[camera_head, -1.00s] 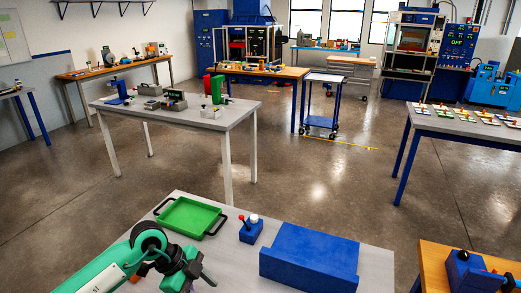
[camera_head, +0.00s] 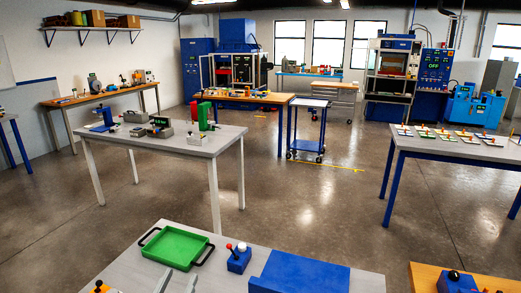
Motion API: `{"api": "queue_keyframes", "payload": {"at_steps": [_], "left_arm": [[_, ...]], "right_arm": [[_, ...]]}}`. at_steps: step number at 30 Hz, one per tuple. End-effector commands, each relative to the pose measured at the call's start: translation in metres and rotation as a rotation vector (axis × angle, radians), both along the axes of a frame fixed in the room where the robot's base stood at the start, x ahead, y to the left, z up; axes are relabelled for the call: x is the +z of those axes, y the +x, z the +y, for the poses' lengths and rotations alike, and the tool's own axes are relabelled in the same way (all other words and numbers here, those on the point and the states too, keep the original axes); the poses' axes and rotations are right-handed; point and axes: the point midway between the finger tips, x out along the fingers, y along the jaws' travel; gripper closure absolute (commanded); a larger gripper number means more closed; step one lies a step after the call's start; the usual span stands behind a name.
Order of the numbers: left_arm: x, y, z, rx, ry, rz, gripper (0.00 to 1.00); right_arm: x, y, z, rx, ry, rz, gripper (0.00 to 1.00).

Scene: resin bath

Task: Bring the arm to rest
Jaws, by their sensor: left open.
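My left gripper (camera_head: 177,283) shows only as two grey fingertips at the bottom edge, in front of the near grey table's green tray. The fingertips are apart, with nothing seen between them. The rest of my left arm is cut off below the picture. My right gripper is not in view.
The near grey table (camera_head: 222,258) holds a green tray (camera_head: 174,245) with black handles, a blue box with a red-knobbed lever (camera_head: 239,260) and a large blue block (camera_head: 302,274). A wooden-topped table (camera_head: 424,277) is at lower right. Open floor lies beyond.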

Motion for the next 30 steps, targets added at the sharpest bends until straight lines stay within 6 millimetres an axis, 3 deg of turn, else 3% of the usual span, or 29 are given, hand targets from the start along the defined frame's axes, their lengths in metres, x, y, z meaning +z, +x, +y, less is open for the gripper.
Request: {"api": "queue_keyframes", "payload": {"at_steps": [5, 9, 12, 18, 25, 30], "left_arm": [[-0.073, -0.028, 0.043, 0.22, 0.012, 0.356, 0.55], [-0.133, -0.072, 0.062, 0.295, 0.065, 0.678, 0.55], [-0.167, -0.109, 0.065, 0.293, 0.109, 0.888, 0.55], [-0.206, -0.175, 0.062, 0.218, 0.185, 1.195, 0.55], [-0.227, -0.242, 0.051, 0.075, 0.254, 1.458, 0.55], [-0.272, -0.229, 0.05, 0.072, 0.262, 1.473, 0.55]], "right_arm": [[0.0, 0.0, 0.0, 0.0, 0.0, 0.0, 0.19], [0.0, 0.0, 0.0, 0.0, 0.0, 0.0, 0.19], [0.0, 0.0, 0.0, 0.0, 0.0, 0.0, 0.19], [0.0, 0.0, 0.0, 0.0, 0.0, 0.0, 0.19], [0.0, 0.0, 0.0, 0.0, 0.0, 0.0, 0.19], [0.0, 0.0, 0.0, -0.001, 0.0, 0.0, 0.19]]}}
